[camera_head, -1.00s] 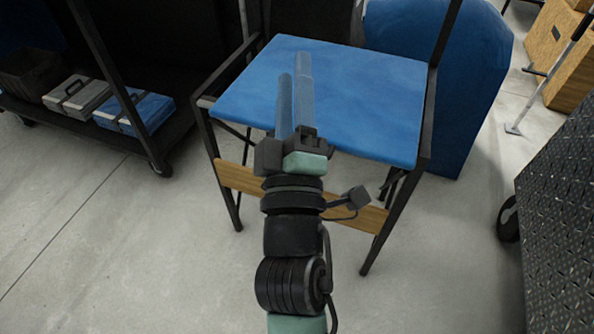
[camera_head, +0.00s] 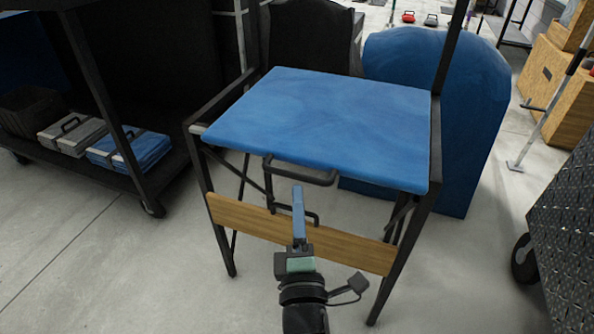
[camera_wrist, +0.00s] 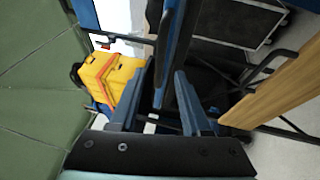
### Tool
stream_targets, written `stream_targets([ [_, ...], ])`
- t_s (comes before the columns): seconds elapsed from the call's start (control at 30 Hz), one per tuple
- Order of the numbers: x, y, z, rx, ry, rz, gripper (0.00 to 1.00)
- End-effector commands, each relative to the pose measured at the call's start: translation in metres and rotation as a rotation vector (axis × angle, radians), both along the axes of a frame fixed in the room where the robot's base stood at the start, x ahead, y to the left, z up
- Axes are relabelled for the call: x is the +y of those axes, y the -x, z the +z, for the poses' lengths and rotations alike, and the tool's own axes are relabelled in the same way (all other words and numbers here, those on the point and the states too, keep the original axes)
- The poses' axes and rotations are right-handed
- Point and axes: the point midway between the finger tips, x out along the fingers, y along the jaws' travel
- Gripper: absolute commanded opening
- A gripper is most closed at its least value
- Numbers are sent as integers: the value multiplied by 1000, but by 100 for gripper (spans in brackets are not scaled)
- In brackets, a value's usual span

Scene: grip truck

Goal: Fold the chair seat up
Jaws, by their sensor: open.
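The chair's blue seat (camera_head: 330,115) lies flat in its black frame in the head view. A dark U-shaped bar (camera_head: 300,178) sticks out under its front edge. My gripper (camera_head: 298,190) is in front of the chair, just below this edge, with its fingers pointing up in the picture toward the bar. In the wrist view my gripper (camera_wrist: 157,85) is open, with a blue finger on either side. A dark bar and a blue edge show beyond and between the fingers; I cannot tell whether they touch.
A wooden crossbar (camera_head: 345,243) spans the chair's front legs, close to my gripper. A dark cart (camera_head: 120,180) with cases stands left. A large blue rounded object (camera_head: 475,110) stands behind the chair. A dark textured box (camera_head: 565,210) is at right. A yellow case (camera_wrist: 110,75) shows in the wrist view.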

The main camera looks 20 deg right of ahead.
Motion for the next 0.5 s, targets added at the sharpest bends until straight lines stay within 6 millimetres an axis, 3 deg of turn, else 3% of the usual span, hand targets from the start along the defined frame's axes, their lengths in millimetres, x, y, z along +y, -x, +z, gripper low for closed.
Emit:
stream_targets([
  [0.2,-8,-37,10,-2,-1,1,47],
  [0.5,-15,-64,12,-1,-2,0,47],
])
